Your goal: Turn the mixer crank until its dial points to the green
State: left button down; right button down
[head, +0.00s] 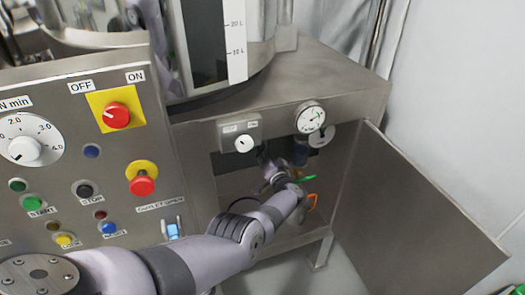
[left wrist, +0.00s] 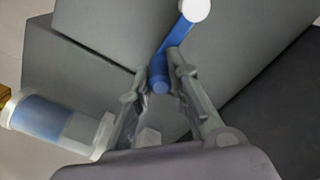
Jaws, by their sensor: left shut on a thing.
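My left arm reaches into the open recess under the steel machine in the head view. My left gripper (head: 270,163) is at the back of this recess, small and partly hidden there. In the left wrist view, its two fingers (left wrist: 160,76) are shut on the near end of a blue crank-like bar (left wrist: 176,43). The bar runs up to a white round end (left wrist: 195,10). A round white dial (head: 310,119) with dark markings and a little green sits on the frame above the recess. Its pointer is too small to read surely. My right gripper is not in view.
A control panel (head: 75,175) with knobs and buttons stands at the left. A small box with a white knob (head: 244,144) hangs above the recess. An open steel door (head: 415,215) bounds the right. A blue-and-white cylinder (left wrist: 52,123) lies left of the fingers.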

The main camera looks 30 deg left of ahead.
pick_arm(q)
jog(key=shift+s+f+m+b, duration=0.1)
jog(key=shift+f+m+b, duration=0.25)
jog(key=shift+f+m, duration=0.55)
jog(key=shift+s+f+m+b, duration=0.1)
jog(key=shift+f+m+b, duration=0.3)
jog(key=shift+m, duration=0.8)
jog(key=shift+a+f, duration=0.1)
jog(key=c, duration=1.5)
grip_release()
jog(key=shift+r, duration=0.2)
